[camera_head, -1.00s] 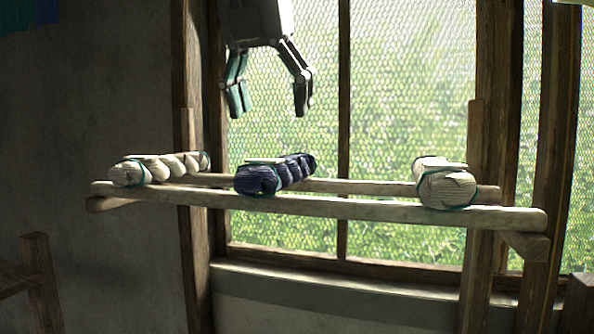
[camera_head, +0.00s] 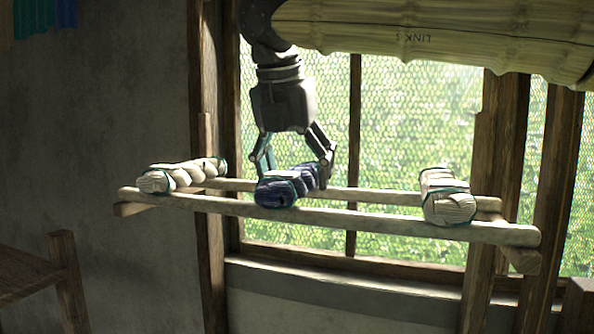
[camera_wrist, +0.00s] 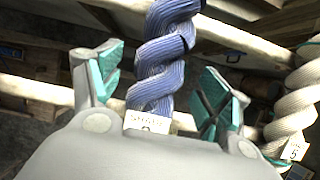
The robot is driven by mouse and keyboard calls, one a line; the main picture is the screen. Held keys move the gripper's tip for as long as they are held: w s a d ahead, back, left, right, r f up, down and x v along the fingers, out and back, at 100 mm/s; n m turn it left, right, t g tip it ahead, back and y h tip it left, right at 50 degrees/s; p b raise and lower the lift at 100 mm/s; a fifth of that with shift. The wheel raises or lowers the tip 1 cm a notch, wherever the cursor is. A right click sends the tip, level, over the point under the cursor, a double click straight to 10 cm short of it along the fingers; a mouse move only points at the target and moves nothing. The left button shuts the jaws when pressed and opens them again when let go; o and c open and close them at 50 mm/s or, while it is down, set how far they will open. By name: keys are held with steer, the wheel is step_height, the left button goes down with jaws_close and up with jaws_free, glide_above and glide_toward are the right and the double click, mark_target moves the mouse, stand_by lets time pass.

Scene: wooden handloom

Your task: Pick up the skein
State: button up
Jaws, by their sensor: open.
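A twisted dark blue skein (camera_head: 283,188) lies across the two rails of a wooden rack, in the middle. My gripper (camera_head: 294,178) is open and lowered over it, with one finger on each side. In the wrist view the blue skein (camera_wrist: 158,75) runs between the open teal-padded fingers, with a small white label at its near end. I see a gap between the skein and each finger there. Two pale skeins lie on the same rack, one at the left (camera_head: 180,176) and one at the right (camera_head: 447,197).
The rack's front rail (camera_head: 360,221) and rear rail are thin pale poles with open space between them. A meshed window (camera_head: 420,120) stands behind. A wooden frame piece (camera_head: 65,270) is at the lower left. A pale skein (camera_wrist: 295,105) lies right of my gripper in the wrist view.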

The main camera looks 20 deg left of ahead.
steer(key=shift+w+f, duration=0.7)
steer(key=shift+s+r, duration=0.15)
steer(key=shift+s, duration=0.3)
steer(key=shift+c, duration=0.8)
steer(key=shift+w, duration=0.25)
steer(key=c, duration=1)
steer(key=shift+s, duration=0.1)
